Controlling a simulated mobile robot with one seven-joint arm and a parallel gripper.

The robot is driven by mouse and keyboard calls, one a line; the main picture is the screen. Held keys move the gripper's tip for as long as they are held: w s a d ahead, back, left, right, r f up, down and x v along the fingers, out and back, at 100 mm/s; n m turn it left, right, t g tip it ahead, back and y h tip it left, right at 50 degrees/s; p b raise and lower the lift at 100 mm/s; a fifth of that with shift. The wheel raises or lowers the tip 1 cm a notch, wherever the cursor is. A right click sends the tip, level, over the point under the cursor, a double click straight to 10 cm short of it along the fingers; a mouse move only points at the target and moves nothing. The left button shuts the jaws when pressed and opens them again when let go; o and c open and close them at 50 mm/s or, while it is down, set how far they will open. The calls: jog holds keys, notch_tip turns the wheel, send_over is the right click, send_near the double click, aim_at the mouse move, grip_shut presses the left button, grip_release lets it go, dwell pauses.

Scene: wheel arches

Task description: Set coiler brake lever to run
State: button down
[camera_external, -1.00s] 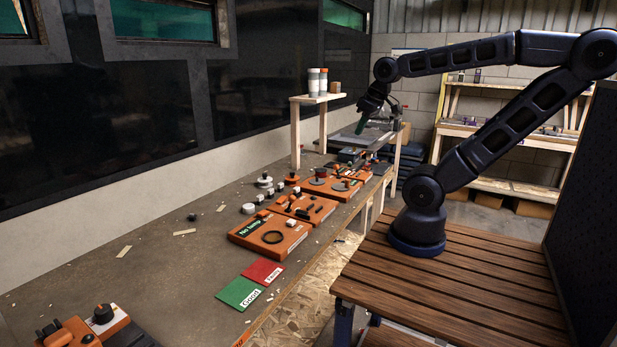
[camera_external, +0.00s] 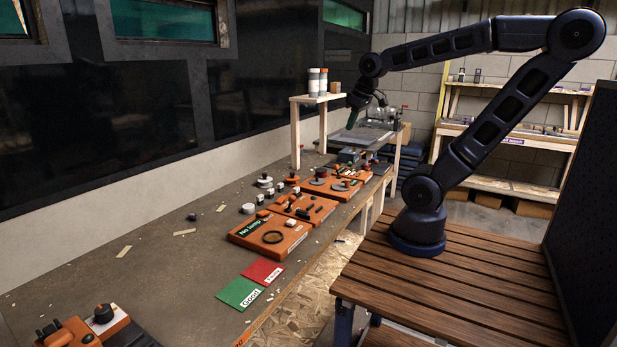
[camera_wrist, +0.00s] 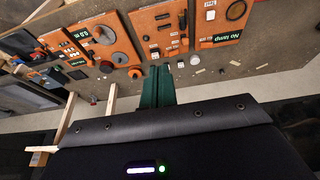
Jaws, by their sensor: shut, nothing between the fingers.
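Orange control panels (camera_external: 270,231) lie in a row along the bench, with knobs, discs, switches and dark bars on them. In the wrist view the panels (camera_wrist: 157,29) appear upside down along the top. I cannot tell which part is the coiler brake lever; labels other than "No lamp" (camera_wrist: 225,36) are too small to read. My gripper (camera_external: 352,121) points down above the far end of the bench, beside the wooden shelf stand. Its green fingers (camera_wrist: 157,82) are together and empty, apart from the panels.
The wooden stand (camera_external: 295,137) holds white containers (camera_external: 318,81) near my gripper. A grey tray-like surface (camera_external: 358,138) lies at the far end. Green and red cards (camera_external: 239,293) lie on the near bench (camera_external: 150,260), with small scraps around. Another orange unit (camera_external: 75,334) is at bottom left.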

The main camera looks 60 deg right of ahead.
jog(key=w+d+f+g, duration=0.1)
jog(key=w+d+f, duration=0.1)
jog(key=w+d, duration=0.6)
jog(key=w+d+f+g, duration=0.1)
jog(key=w+d+f, duration=0.1)
jog(key=w+d, duration=0.65)
jog(key=w+d+f+g, duration=0.1)
jog(key=w+d+f, duration=0.5)
jog(key=d+f, duration=0.3)
jog(key=w+d+f+g, duration=0.1)
jog(key=w+d+f, duration=0.5)
jog(key=d+f, duration=0.2)
jog(key=shift+d+f+g, duration=0.3)
jog(key=shift+d+f, duration=0.05)
jog(key=shift+d, duration=0.55)
jog(key=shift+w, duration=0.1)
jog(key=f, duration=1)
jog(key=shift+s, duration=0.25)
jog(key=shift+s+r, duration=0.25)
jog(key=shift+s, duration=0.35)
jog(key=shift+s+r, duration=0.3)
jog(key=shift+s, duration=0.35)
jog(key=shift+s+r, duration=0.25)
jog(key=shift+s, duration=0.35)
